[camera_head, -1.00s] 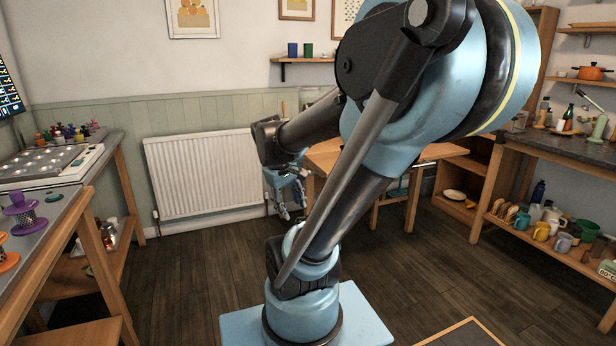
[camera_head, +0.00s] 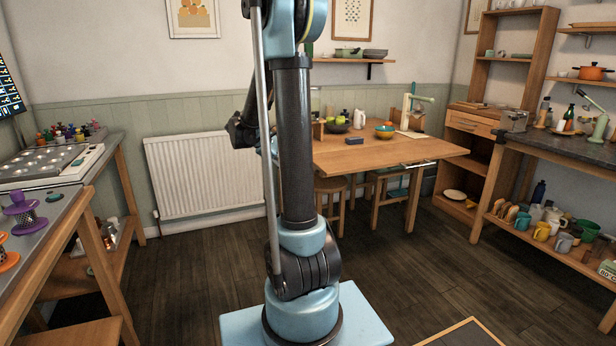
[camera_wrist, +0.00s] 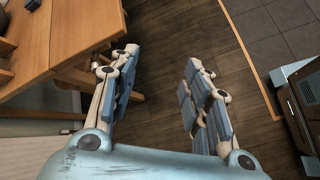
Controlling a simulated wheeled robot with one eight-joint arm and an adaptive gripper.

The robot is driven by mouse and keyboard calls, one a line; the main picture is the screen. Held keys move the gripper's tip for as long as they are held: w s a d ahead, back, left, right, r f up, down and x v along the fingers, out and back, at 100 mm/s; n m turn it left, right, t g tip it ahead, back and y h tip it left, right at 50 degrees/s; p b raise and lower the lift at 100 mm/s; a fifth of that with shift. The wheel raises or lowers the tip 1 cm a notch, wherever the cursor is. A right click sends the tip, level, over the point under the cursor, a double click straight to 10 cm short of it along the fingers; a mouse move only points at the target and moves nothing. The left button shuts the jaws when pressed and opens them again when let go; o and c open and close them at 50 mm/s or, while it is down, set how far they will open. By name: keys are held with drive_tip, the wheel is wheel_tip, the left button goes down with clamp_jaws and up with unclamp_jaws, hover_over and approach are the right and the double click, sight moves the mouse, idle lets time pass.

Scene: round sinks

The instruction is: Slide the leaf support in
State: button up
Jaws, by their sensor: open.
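The wooden table (camera_head: 380,152) stands behind my arm, with its front edge facing me. A thin, pale bar (camera_head: 418,165) shows under its front edge at the right, and I take it for the leaf support. How far it sticks out is hard to tell. In the wrist view, the table (camera_wrist: 75,38) fills the upper left. My gripper (camera_wrist: 160,88) is open and empty there, its fingers wide apart over bare floor, to the right of the table edge. I cannot make out the support clearly in this view. In the head view my gripper is mostly hidden behind my arm.
Stools (camera_head: 331,188) stand under the table. A bowl (camera_head: 384,131) and other items are on top. A white radiator (camera_head: 200,172) is at the left, and a loaded workbench (camera_head: 560,160) at the right. The dark floor (camera_head: 440,250) between is clear.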

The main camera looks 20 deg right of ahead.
drive_tip(key=w+f+n+h, duration=0.2)
drive_tip(key=w, duration=0.5)
drive_tip(key=w+f+n+h, duration=0.2)
drive_tip(key=w+f, duration=0.1)
drive_tip(key=w, duration=0.3)
drive_tip(key=w+a+f+n+h, duration=0.2)
drive_tip(key=w+f+n+h, duration=0.15)
drive_tip(key=w+f, duration=0.5)
drive_tip(key=shift+h, duration=0.35)
drive_tip(key=d, duration=1.1)
drive_tip(key=s+d+f, duration=0.1)
drive_tip(key=d, duration=0.5)
drive_tip(key=shift+f, duration=0.1)
drive_tip(key=shift+a, duration=0.1)
clamp_jaws()
